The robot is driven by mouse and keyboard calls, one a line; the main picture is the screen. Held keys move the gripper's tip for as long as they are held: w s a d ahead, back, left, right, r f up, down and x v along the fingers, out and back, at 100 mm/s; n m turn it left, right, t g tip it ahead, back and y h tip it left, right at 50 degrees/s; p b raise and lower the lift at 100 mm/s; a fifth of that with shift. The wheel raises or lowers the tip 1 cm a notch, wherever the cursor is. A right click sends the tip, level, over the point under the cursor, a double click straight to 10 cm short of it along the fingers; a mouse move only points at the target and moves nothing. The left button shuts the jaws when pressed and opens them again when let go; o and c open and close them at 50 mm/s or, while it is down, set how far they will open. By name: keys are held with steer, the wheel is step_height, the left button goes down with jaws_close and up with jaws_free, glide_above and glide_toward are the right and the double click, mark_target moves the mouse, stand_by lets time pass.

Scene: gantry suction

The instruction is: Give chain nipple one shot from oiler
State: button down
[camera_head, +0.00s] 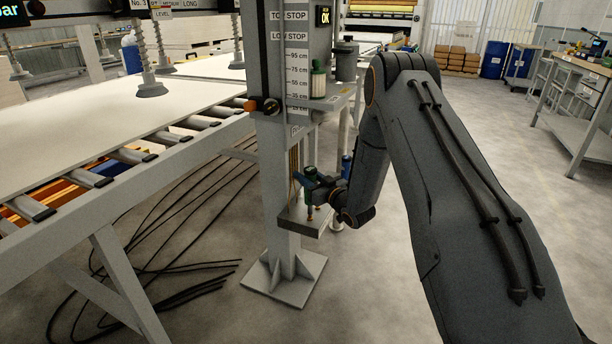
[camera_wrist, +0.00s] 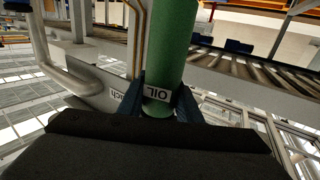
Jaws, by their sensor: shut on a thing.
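My gripper (camera_head: 315,184) is at the grey post, above a small low shelf (camera_head: 297,221). In the wrist view the oiler (camera_wrist: 171,50) is a green cylinder with a white OIL label (camera_wrist: 157,94), which reads upside down. The blue fingers (camera_wrist: 172,108) stand on both sides of it. I cannot make out the chain nipple or the oiler's tip. Thin brass-coloured lines (camera_head: 293,160) run down the post beside the gripper.
A green container with a white label (camera_head: 318,80) and a grey can (camera_head: 346,62) stand on the upper shelf. An orange-ended knob (camera_head: 262,105) sticks out of the post. A roller conveyor (camera_head: 150,157) with pale sheets lies left. Black cables lie on the floor.

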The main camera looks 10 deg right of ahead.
steer(key=shift+f, duration=0.1)
steer(key=shift+r, duration=0.2)
steer(key=shift+r+p, duration=0.35)
steer(key=shift+r, duration=0.1)
stand_by(0.4)
steer(key=shift+r+p, duration=1.45)
steer(key=shift+r, duration=1)
